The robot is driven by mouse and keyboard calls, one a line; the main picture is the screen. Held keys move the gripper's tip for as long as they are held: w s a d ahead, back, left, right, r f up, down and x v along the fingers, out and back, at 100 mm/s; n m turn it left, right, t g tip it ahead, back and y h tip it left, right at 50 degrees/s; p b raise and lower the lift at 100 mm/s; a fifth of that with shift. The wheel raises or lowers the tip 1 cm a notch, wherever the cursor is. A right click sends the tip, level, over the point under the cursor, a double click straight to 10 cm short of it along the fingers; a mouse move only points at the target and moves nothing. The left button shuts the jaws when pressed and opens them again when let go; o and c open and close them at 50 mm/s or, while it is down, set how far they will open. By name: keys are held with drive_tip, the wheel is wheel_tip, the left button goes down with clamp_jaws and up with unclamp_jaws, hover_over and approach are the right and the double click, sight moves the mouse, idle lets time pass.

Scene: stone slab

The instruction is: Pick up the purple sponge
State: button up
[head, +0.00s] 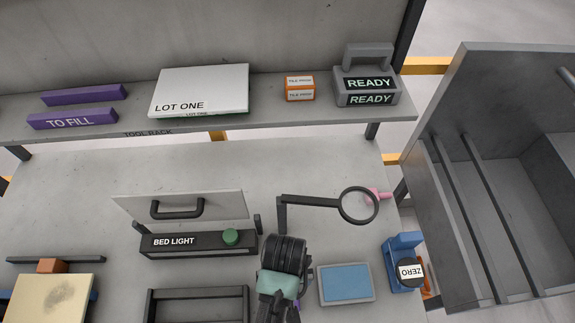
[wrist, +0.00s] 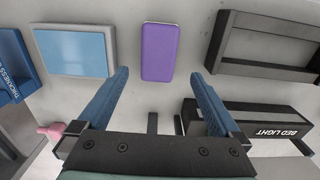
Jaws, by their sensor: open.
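The purple sponge (wrist: 160,52) is a rounded purple block lying flat on the grey slab, seen in the wrist view. My gripper (wrist: 160,76) is open, with its two blue fingers spread wide and nothing between them. The sponge appears beyond the fingertips, roughly centred in the gap, and apart from them. In the head view my arm's end hides nearly all of the sponge; only a thin purple sliver shows beside it.
A blue-topped pad (head: 346,283) and a dark open frame (wrist: 262,44) flank the sponge. The bed light box (head: 197,243) and the magnifier (head: 358,205) stand close behind. Two purple bars (head: 72,119) lie at the tool rack.

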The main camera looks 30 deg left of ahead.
wheel_tip(320, 180, down, 4)
drive_tip(key=shift+r, duration=0.15)
drive_tip(key=shift+s+d+f+p, duration=0.1)
drive_tip(key=shift+f+p, duration=0.1)
drive_tip(key=shift+f, duration=0.65)
drive_tip(key=shift+w+d+f+p, duration=0.1)
drive_tip(key=shift+f+p, duration=0.1)
drive_tip(key=shift+f, duration=0.65)
drive_tip(key=shift+s+d+f+p, duration=0.1)
drive_tip(key=shift+f+p, duration=0.1)
drive_tip(key=shift+f, duration=0.65)
drive_tip(key=c, duration=1.3)
drive_tip(key=shift+o, duration=0.2)
